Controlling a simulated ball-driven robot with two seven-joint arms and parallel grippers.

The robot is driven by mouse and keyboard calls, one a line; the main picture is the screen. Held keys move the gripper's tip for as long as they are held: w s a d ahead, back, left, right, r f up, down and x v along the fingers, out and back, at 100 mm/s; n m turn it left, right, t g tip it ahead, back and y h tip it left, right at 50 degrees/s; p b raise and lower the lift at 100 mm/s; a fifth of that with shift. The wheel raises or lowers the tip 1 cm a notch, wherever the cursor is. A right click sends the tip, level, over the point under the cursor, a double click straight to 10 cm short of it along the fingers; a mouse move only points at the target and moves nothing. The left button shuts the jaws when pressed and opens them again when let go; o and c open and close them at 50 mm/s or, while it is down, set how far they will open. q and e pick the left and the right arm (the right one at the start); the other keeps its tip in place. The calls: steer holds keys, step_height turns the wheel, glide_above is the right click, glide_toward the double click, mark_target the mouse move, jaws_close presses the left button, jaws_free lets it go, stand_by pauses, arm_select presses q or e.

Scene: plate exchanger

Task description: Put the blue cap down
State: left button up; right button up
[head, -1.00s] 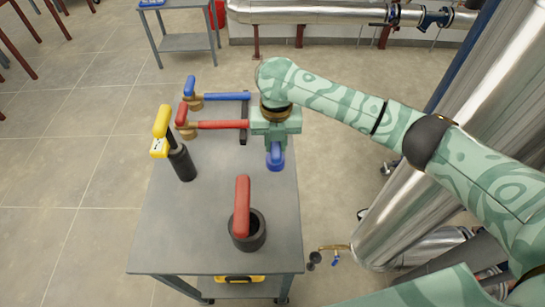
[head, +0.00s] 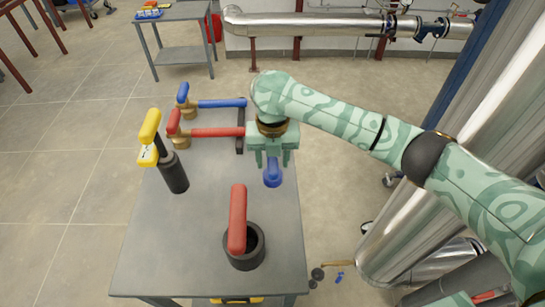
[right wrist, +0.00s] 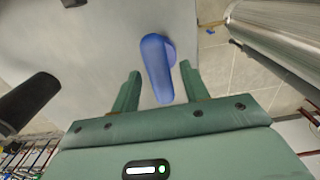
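The blue cap (head: 272,173) is at the right edge of the grey table (head: 190,255), apparently resting on its top. It also shows in the right wrist view (right wrist: 157,68), lying against the grey surface close to the edge. My right gripper (head: 272,160) is above the cap. Its two fingers are spread, one on each side of the cap, with a visible gap on both sides in the right wrist view (right wrist: 161,72). My left gripper is not in view.
A red cap (head: 238,218) stands in a black ring (head: 245,251) at the front. A black cylinder (head: 173,172) with a yellow device (head: 149,128) is at the left. Red-handled (head: 215,132) and blue-handled (head: 220,103) valves lie behind. Steel pipes stand at the right.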

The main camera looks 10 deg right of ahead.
steer(key=shift+r, duration=0.1)
arm_select(q)
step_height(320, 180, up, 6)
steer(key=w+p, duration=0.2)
steer(key=p, duration=0.4)
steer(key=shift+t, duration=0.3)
arm_select(e)
step_height(320, 180, up, 12)
